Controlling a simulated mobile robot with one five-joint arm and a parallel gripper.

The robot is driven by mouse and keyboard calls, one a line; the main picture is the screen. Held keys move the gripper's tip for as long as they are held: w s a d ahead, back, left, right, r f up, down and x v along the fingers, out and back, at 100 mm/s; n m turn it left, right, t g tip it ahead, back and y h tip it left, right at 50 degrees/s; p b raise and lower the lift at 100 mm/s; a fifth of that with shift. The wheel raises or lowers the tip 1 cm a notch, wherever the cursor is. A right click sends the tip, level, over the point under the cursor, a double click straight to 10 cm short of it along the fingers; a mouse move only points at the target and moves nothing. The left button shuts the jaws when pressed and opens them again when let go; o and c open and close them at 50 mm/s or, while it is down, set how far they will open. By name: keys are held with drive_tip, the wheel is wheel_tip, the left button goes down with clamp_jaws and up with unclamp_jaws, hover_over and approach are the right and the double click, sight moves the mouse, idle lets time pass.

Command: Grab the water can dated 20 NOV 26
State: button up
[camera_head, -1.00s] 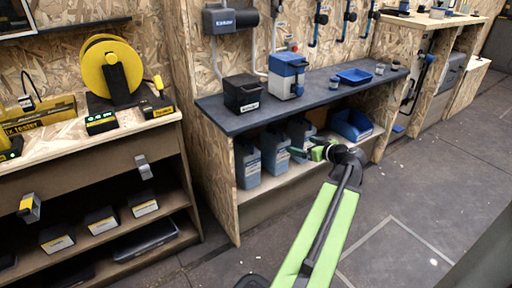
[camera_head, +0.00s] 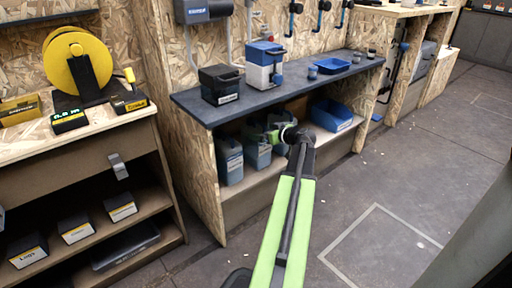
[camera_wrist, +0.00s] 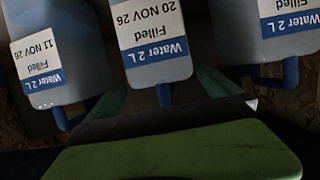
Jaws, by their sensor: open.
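The water can dated 20 NOV 26 (camera_wrist: 152,55) is in the middle of the wrist view, its label upside down. It is grey-blue with a white and blue label. In the head view several cans stand on the shelf under the dark bench; the middle one (camera_head: 257,155) is partly behind my gripper, and its date is too small to read there. My gripper (camera_head: 274,131) is open at the shelf opening. In the wrist view its dark green fingers reach toward either side of the middle can; contact cannot be told.
A can dated 11 NOV 26 (camera_wrist: 48,60) stands on one side in the wrist view, and another can (camera_wrist: 285,35) with its date cut off on the other. A blue bin (camera_head: 333,114) shares the shelf. The bench top (camera_head: 300,84) hangs above. The floor in front is clear.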

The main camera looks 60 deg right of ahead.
sight(256, 130)
drive_tip(key=b+x, duration=0.2)
drive_tip(key=x, duration=0.3)
drive_tip(key=shift+w+a+f, duration=0.1)
drive_tip(key=shift+a+f, duration=0.05)
drive_tip(key=shift+f, duration=0.05)
drive_tip(key=shift+r, duration=0.1)
drive_tip(key=shift+c, duration=0.4)
drive_tip(key=c, duration=2)
drive_tip(key=shift+r, duration=0.1)
drive_tip(key=shift+c, duration=0.2)
